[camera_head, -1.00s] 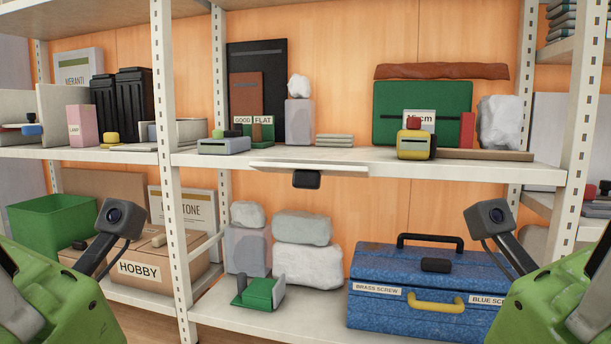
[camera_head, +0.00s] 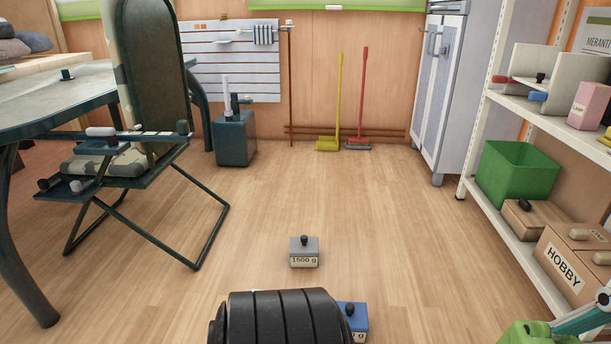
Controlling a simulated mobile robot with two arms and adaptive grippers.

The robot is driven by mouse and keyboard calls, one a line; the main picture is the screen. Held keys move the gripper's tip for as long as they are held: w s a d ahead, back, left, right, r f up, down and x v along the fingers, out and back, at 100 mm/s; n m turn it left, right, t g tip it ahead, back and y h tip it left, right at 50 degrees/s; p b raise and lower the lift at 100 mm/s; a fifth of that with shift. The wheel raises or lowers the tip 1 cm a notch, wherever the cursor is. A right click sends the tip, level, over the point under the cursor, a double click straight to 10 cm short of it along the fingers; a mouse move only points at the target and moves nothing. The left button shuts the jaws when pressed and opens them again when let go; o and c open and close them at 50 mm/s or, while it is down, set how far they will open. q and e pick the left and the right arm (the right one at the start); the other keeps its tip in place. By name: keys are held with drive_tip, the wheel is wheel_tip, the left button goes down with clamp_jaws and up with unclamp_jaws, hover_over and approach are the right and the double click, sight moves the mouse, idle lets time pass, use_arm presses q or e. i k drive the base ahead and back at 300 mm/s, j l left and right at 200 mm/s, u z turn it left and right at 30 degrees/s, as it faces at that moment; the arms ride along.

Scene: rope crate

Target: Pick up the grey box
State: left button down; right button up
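A small grey box (camera_head: 304,252) with a dark knob on top and a "1500 g" label stands on the wooden floor, near the middle of the head view and a little below it. It is upright and wholly visible, with bare floor around it. Neither gripper's fingers are in view.
A black ribbed thing (camera_head: 283,318) at the bottom partly hides a blue labelled box (camera_head: 354,322). A folding chair (camera_head: 150,150) and table (camera_head: 60,100) stand left. The shelf (camera_head: 535,245) and cabinet (camera_head: 440,90) stand right. Open floor lies between.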

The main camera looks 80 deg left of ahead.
sight(304, 249)
drive_tip(key=u, duration=2.6)
